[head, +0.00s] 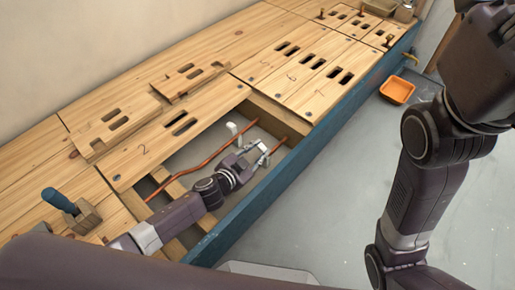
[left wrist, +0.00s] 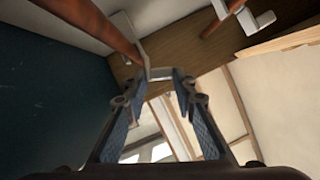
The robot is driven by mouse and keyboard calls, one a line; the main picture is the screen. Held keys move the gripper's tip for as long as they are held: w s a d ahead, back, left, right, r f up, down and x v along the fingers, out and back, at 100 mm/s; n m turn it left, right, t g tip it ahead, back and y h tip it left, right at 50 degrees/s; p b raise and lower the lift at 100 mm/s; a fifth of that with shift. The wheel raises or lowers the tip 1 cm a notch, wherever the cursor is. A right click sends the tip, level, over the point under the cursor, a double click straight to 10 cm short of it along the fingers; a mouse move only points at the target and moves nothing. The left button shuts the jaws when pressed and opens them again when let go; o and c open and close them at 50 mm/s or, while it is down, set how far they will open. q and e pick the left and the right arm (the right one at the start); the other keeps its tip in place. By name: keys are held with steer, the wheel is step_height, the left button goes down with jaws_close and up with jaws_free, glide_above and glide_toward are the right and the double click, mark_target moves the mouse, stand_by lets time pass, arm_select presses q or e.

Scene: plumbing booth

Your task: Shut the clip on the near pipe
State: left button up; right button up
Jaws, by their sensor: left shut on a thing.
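The near copper pipe (head: 279,144) runs inside the open floor bay, beside the blue side board. In the left wrist view this pipe (left wrist: 108,25) comes down from the upper left. My left gripper (head: 254,154) reaches down into the bay at this pipe. In the left wrist view its fingertips (left wrist: 165,78) are shut on a pale grey clip (left wrist: 160,72) at the pipe. The fingers hide part of the clip, and I cannot tell whether it is fully closed. My right arm stands at the right of the head view; its gripper is not in view.
The far copper pipe (head: 205,163) has a white clip (head: 233,128) on it. Slotted wooden boards surround the bay. An orange tray (head: 397,90) stands on the grey floor.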

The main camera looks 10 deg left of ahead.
arm_select(q)
steer(key=shift+s+d+m+t+y, duration=0.1)
steer(key=shift+m+t+y, duration=0.2)
steer(key=shift+m, duration=0.2)
steer(key=o, duration=1.1)
steer(key=shift+c, duration=0.2)
steer(key=shift+r, duration=0.1)
step_height(320, 180, up, 10)
